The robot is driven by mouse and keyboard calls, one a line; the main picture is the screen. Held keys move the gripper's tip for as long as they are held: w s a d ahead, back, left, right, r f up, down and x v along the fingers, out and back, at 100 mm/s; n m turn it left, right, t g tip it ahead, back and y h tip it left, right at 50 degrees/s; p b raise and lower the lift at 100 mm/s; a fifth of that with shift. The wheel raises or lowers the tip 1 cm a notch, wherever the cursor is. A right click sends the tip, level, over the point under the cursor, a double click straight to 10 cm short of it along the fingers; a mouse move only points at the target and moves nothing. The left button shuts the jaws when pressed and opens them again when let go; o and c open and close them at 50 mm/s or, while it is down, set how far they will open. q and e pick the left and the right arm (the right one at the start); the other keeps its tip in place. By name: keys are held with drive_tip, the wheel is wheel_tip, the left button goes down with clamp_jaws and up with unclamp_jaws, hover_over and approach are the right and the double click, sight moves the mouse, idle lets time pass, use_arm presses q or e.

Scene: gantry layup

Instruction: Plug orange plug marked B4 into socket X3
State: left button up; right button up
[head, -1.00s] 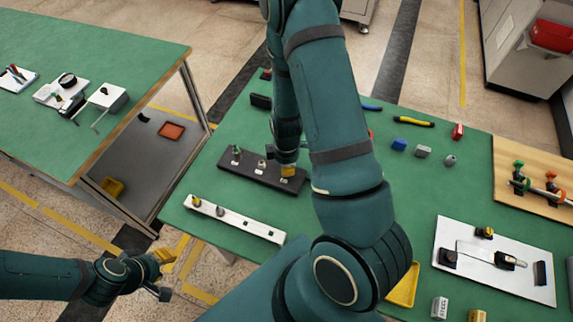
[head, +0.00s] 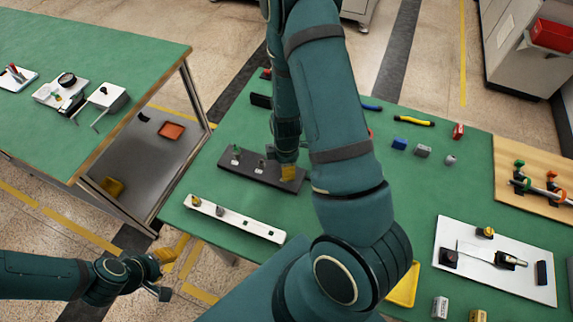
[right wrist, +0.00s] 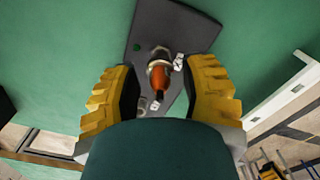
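The dark grey board (head: 229,171) lies on the green table, with a green plug (head: 236,153) and a grey plug (head: 260,165) on it. My right gripper (head: 288,173) is low over the board's right end. In the right wrist view, an orange plug (right wrist: 160,80) stands at a pale metal collar on the dark board (right wrist: 200,28). My right gripper (right wrist: 163,92) is open, one finger on each side of the plug, with visible gaps. A white tag marked X (right wrist: 178,63) sits beside the plug; its number and the plug's B4 are unreadable. My left gripper (head: 165,270) is empty beyond the table's left edge; its opening is unclear.
A white strip (head: 232,220) with plugs and dark holes lies nearer me. A white board (head: 480,275), a wooden board (head: 535,205), a yellow tray (head: 403,288) and several small blocks lie to the right. Green table surface is free around the dark board.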

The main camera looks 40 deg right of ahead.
wheel_tip(320, 180, up, 12)
drive_tip(key=shift+r, duration=0.1)
idle(0.6)
